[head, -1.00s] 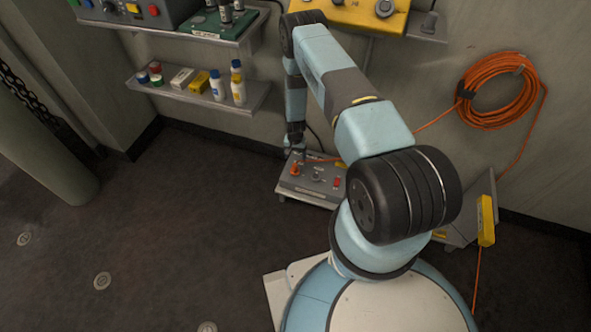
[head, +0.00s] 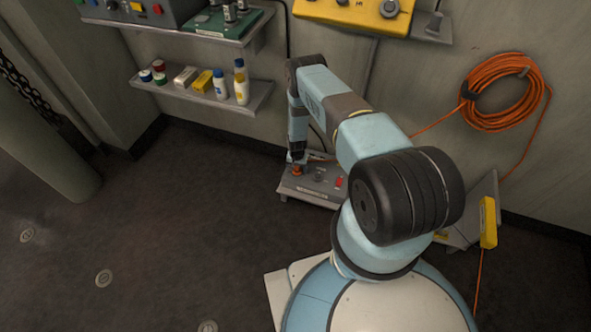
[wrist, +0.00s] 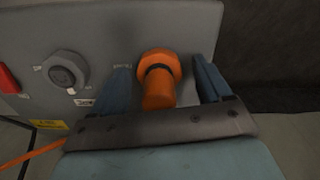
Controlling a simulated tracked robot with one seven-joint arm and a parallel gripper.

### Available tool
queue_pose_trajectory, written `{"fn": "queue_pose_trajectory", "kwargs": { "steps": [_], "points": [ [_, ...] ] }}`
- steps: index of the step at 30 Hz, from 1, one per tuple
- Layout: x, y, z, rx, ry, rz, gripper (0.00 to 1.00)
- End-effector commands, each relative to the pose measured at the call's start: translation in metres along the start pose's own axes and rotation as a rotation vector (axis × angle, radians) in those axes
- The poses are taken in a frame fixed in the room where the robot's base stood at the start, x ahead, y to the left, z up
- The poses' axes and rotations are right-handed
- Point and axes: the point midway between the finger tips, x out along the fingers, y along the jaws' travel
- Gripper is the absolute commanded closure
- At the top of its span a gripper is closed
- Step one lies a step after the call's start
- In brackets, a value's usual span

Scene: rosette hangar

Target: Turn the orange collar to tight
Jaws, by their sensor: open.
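The orange collar (wrist: 158,67) is on the face of a grey box (wrist: 112,29) in the wrist view, with an orange cylindrical part sticking out from it and a dark ring between. My gripper (wrist: 170,82) is open, with one blue finger on each side of the orange part. I cannot tell whether either finger touches it. In the head view the orange collar (head: 297,170) is a small spot at the left end of the grey box (head: 311,187), just under my gripper (head: 296,160). Lettering beside the collar is too blurred to read.
A round grey knob (wrist: 66,72) and a red part (wrist: 8,80) are on the same box. An orange cable (wrist: 22,158) runs at lower left in the wrist view. A shelf (head: 250,103) with bottles hangs above. The floor to the left is clear.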

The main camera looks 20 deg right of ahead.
Motion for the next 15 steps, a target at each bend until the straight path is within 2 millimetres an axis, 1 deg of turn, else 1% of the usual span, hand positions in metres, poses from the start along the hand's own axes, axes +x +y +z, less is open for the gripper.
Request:
{"fn": "queue_pose_trajectory", "kwargs": {
  "steps": [8,15],
  "points": [
    [0.0007,0.0010,-0.0009,0.002,0.001,0.000,0.22],
    [0.0006,0.0013,-0.0009,0.002,0.000,0.000,0.44]
  ]
}}
